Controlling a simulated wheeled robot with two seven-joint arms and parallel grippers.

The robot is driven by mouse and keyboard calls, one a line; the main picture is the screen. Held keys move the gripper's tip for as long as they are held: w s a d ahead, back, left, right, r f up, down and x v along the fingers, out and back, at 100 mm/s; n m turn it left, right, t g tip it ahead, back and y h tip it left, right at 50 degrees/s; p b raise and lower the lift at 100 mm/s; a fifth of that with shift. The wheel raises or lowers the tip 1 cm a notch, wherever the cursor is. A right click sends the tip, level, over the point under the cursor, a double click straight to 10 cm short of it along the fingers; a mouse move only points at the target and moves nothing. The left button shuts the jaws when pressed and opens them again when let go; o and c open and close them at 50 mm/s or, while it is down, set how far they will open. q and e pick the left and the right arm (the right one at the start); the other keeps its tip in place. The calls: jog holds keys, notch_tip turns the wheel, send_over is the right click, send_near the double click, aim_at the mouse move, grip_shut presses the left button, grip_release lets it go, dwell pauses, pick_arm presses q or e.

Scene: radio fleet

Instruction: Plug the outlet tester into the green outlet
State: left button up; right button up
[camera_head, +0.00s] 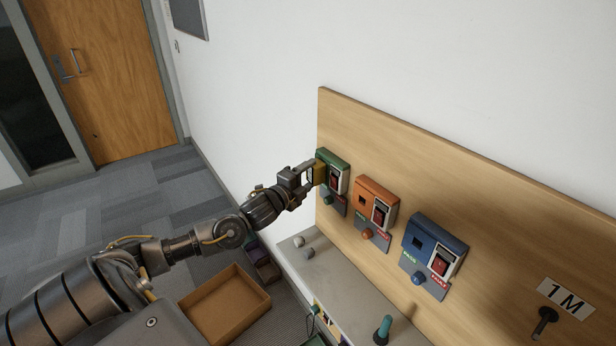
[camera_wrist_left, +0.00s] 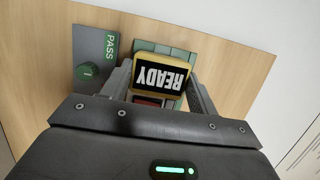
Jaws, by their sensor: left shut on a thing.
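The green outlet (camera_head: 333,157) is the leftmost of three outlet boxes on the wooden wall board. My left gripper (camera_head: 313,175) is shut on the yellow outlet tester (camera_head: 320,174), right at the front of the green outlet. In the left wrist view the tester (camera_wrist_left: 160,77) sits between the fingers of my left gripper (camera_wrist_left: 158,88), with a black face reading READY upside down. The green outlet (camera_wrist_left: 195,57) shows behind it. The tester hides the socket, so I cannot tell how far it is inserted. My right gripper is not in view.
An orange outlet (camera_head: 376,200) and a blue outlet (camera_head: 433,245) are to the right on the board (camera_head: 500,220). A grey ledge (camera_head: 345,290) below holds small knobs and a teal-handled tool (camera_head: 383,330). An open brown box (camera_head: 225,305) stands left of it.

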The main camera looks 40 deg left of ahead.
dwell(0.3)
pick_arm(q)
jog(key=o, duration=1)
jog(key=shift+o, duration=0.2)
jog(key=s+b, duration=0.3)
jog(key=s, duration=0.7)
jog(key=shift+s, duration=0.35)
jog(key=shift+d, duration=0.1)
